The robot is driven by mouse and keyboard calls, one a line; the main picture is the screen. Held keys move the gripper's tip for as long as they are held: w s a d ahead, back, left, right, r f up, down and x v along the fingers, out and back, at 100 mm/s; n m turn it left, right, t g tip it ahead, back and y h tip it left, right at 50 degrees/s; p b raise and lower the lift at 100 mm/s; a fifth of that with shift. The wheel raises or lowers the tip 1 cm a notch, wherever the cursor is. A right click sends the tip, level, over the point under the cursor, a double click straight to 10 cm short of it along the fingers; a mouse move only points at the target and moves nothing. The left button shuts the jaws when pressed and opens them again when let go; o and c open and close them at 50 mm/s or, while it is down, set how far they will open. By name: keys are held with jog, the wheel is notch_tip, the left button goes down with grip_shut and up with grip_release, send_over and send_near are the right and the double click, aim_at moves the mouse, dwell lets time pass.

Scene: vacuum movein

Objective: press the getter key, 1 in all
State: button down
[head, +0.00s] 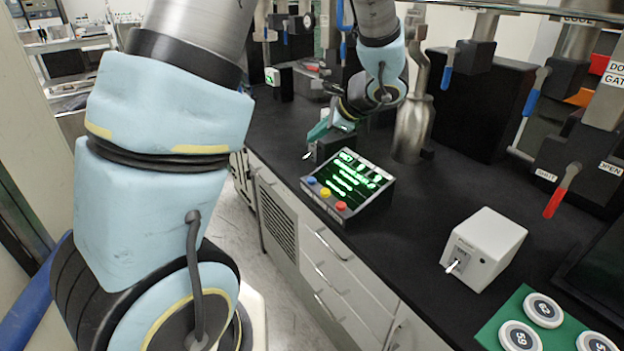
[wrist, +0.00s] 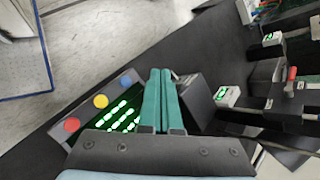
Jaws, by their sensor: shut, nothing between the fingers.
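A dark console (head: 378,198) with a lit green display stands near the front edge of the black bench. Its front strip carries a blue button (head: 311,180), a yellow button (head: 325,192) and a red button (head: 341,206). Which one is the getter key I cannot tell; the lettering is too small to read. The wrist view shows the same blue button (wrist: 126,81), yellow button (wrist: 101,101) and red button (wrist: 72,125). My gripper (head: 316,137) is shut and empty, its teal fingers (wrist: 161,72) beyond the console's far end, beside the blue-button side, apart from the buttons.
A small dark box (wrist: 206,98) stands just beyond the console near my fingers. A steel cylinder (head: 412,130) stands behind the console. A white switch box (head: 487,247) and a green mat (head: 492,335) with round discs lie to the right. Bench between console and white box is clear.

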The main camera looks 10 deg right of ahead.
jog(key=shift+f+b, duration=3.25)
jog(key=shift+f, duration=1.1)
jog(key=shift+f, duration=0.1)
jog(key=shift+f+b, duration=0.3)
jog(key=shift+b, duration=0.2)
jog(key=shift+f+b, duration=0.5)
jog(key=shift+r, duration=0.1)
jog(key=shift+r+p, duration=0.6)
jog(key=shift+r, duration=0.2)
notch_tip(320, 180, up, 5)
jog(key=p, duration=0.3)
jog(key=shift+p, duration=0.3)
